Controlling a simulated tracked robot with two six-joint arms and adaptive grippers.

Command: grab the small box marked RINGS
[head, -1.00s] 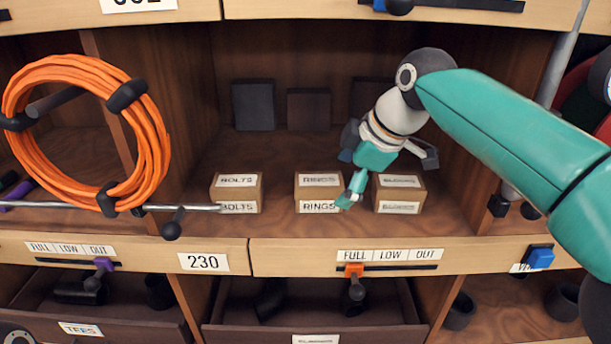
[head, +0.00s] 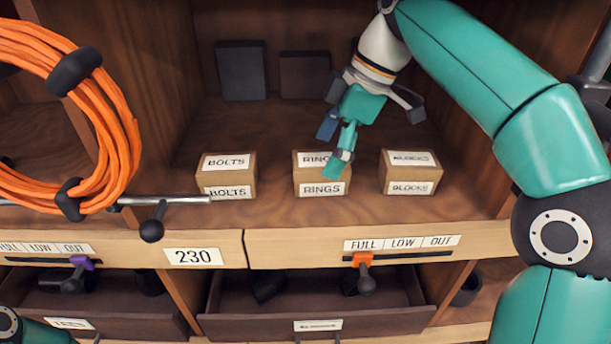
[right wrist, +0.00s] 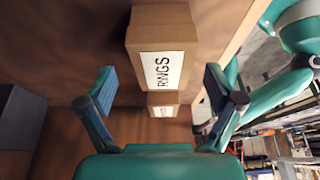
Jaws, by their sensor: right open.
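The small tan box marked RINGS (head: 321,187) sits upright on the shelf, in the middle of a row of similar boxes. It has white labels on its top and front. It also shows in the right wrist view (right wrist: 162,30), ahead of the two fingers and lined up with the gap between them. My right gripper (head: 332,147) is open and empty. In the head view its near teal finger covers part of the top label; whether it touches the box I cannot tell. It also shows in the right wrist view (right wrist: 160,92). My left gripper is out of view.
The BOLTS box (head: 228,178) stands to the left and the BLOCKS box (head: 410,174) to the right, with gaps between. Dark blocks (head: 241,70) stand at the back. An orange hose coil (head: 110,100) and a metal rod (head: 180,200) are at the left.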

